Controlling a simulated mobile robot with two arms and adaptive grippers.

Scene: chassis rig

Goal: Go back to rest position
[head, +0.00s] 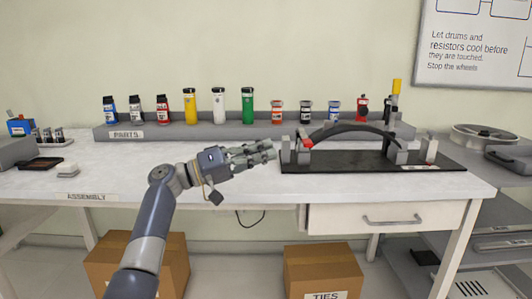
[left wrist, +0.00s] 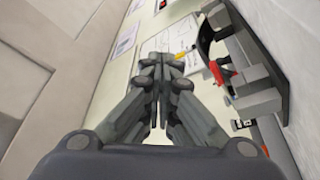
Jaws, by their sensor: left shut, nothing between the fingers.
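My left gripper (head: 262,153) is shut and empty. In the head view it reaches in from the lower left and hangs over the front part of the white bench (head: 120,180), pointing right. Its tips are a little left of the black chassis rig (head: 360,167), apart from it as far as I can see. In the left wrist view the closed fingers (left wrist: 160,75) point away from the camera, and the rig (left wrist: 247,75) shows tilted at the right. My right gripper is not in view.
A grey parts rack (head: 170,131) with several coloured cylinders runs along the back of the bench. A drawer (head: 385,218) is under the bench's right side. Cardboard boxes (head: 325,270) stand below. A grey shelf unit (head: 500,245) is at the right. The bench's front left is mostly clear.

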